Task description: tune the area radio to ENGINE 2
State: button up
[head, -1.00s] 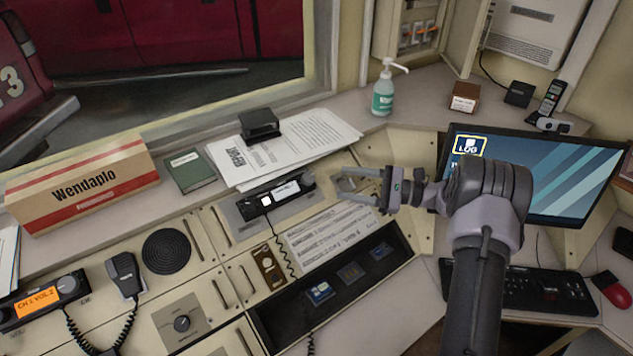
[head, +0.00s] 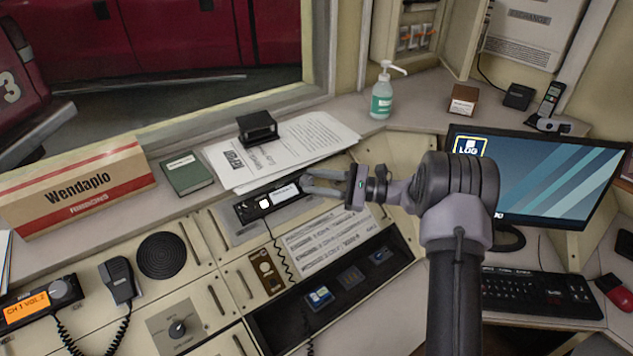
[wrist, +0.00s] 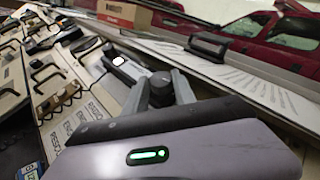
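A dark radio with a small white display (head: 270,202) sits on the sloped console; its display text is too small to read. It also shows in the wrist view (wrist: 122,66), with a dark round knob (wrist: 161,86) at its near end. My gripper (head: 304,183) reaches this end from the right. In the wrist view its two fingers stand apart, one on each side of the knob; I cannot tell whether they touch it.
Another radio with an orange display (head: 27,307) reading CH 1 VOL 2 and a hand microphone (head: 119,280) are at the lower left. Papers (head: 308,136) and a black stamp-like block (head: 257,127) lie behind the radio. A monitor (head: 550,180) stands right of my arm.

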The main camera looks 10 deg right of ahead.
grip_shut()
jog(key=shift+s+a+r+m+t+h+p, duration=0.15)
jog(key=shift+m+t+p, duration=0.15)
jog(key=shift+m+t, duration=0.3)
jog(key=shift+d+f+m+t+h+p, duration=0.15)
jog(key=shift+m+t+p, duration=0.15)
jog(key=shift+m+t, duration=0.25)
jog(key=shift+a+m+t+h, duration=0.15)
jog(key=shift+m+t+h, duration=0.25)
jog(key=shift+m+t, duration=0.55)
jog(key=o, duration=0.9)
grip_release()
jog(key=shift+s, duration=0.1)
